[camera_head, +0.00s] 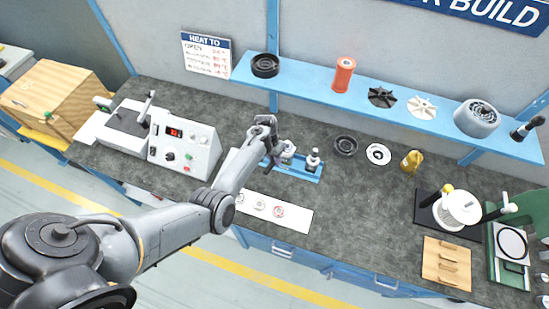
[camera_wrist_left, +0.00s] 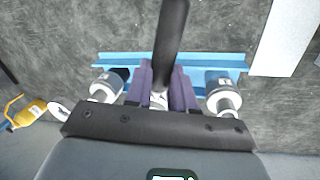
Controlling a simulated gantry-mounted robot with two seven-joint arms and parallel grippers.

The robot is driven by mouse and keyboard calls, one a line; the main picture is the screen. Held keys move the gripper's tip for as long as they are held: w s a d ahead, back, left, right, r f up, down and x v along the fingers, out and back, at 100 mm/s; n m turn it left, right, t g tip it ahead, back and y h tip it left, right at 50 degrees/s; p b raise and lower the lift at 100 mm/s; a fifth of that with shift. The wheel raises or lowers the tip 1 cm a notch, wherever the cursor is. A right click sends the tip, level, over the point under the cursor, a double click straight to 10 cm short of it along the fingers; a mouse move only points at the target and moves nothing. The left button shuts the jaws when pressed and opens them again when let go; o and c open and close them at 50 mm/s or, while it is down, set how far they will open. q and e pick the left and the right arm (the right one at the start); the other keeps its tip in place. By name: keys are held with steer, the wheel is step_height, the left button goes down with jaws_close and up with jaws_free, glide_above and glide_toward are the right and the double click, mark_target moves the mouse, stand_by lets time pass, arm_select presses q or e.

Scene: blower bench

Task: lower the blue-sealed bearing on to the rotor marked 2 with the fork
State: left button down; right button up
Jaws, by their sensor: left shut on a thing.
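My left gripper (camera_head: 272,148) is over the blue rotor stand (camera_head: 300,173) and hides part of it. In the left wrist view its purple fingers (camera_wrist_left: 168,92) are shut on a dark, rod-like handle, which looks like the fork (camera_wrist_left: 173,35). The blue stand (camera_wrist_left: 90,60) crosses below. One rotor (camera_wrist_left: 106,86) is left of the fingers and another rotor (camera_wrist_left: 223,93) is right of them. A pale metal part (camera_wrist_left: 158,100) shows between the fingers. I cannot read the rotor marks, and I cannot make out the blue-sealed bearing. My right gripper is not in view.
A white card (camera_head: 296,216) with ring-shaped items lies in front of the stand. The heater with its control box (camera_head: 184,147) is left. A black ring (camera_head: 344,146), white disc (camera_head: 378,154) and yellow item (camera_head: 411,161) are right. A blue shelf (camera_head: 312,80) runs behind.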

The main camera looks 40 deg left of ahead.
mark_target(265, 171)
arm_select(q)
steer(key=shift+f, duration=0.45)
stand_by(0.3)
stand_by(0.3)
steer(key=shift+s+r+p, duration=0.1)
steer(key=shift+s+p, duration=0.4)
steer(key=shift+s+d+p, duration=0.15)
steer(key=shift+s+p, duration=0.6)
steer(key=shift+p, duration=0.15)
steer(key=shift+s+d+p, duration=0.15)
steer(key=shift+s+p, duration=0.6)
steer(key=shift+p, duration=0.15)
steer(key=shift+s+d+p, duration=0.2)
steer(key=shift+s+p, duration=0.95)
